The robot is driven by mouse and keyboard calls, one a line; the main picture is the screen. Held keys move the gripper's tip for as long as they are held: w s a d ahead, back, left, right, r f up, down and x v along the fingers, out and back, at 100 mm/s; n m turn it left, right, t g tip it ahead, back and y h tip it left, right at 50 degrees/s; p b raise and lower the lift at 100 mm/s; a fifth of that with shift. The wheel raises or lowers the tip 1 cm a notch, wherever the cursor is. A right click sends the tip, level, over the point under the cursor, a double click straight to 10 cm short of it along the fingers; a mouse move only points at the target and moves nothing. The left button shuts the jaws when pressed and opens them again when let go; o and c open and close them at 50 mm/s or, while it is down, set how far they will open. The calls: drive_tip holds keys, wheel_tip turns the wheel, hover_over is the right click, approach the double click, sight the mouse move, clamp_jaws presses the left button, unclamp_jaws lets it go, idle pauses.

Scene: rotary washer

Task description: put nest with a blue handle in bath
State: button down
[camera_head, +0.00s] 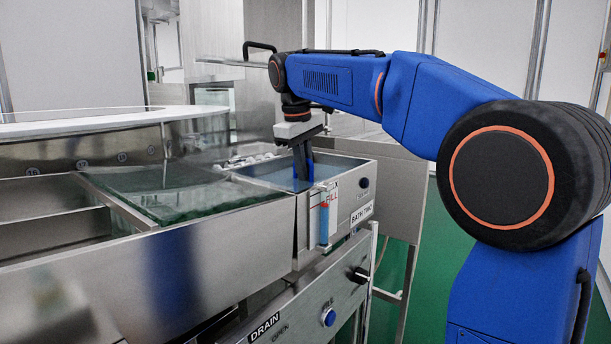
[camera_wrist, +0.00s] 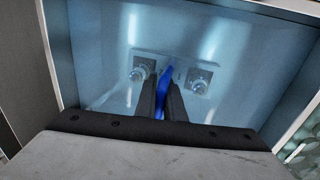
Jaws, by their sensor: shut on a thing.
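My gripper (camera_head: 302,164) is over the small bath (camera_head: 345,163) labelled "BATH TWO", with its fingers pointing down at the bath's opening. In the wrist view my gripper (camera_wrist: 163,92) is shut on a blue handle (camera_wrist: 166,78), which shows as a narrow strip between the two dark fingers. The bath's blue-tinted inside (camera_wrist: 225,50) fills most of the wrist view. Two round metal fittings with a pale plate (camera_wrist: 150,58) show beyond the fingers. The nest's body below the handle is hidden or cannot be made out clearly.
A wider basin with a greenish glassy surface (camera_head: 175,195) adjoins the bath on the left. A blue and red level tube (camera_head: 324,218) and a black knob (camera_head: 359,275) are on the front. A black curved handle (camera_head: 258,47) rises behind my wrist.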

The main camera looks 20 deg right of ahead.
drive_tip(key=c, duration=1.9)
unclamp_jaws()
drive_tip(key=shift+o, duration=0.2)
wheel_tip(320, 180, up, 12)
drive_tip(key=s+a, duration=0.1)
drive_tip(key=a, duration=0.1)
drive_tip(key=shift+s, duration=0.2)
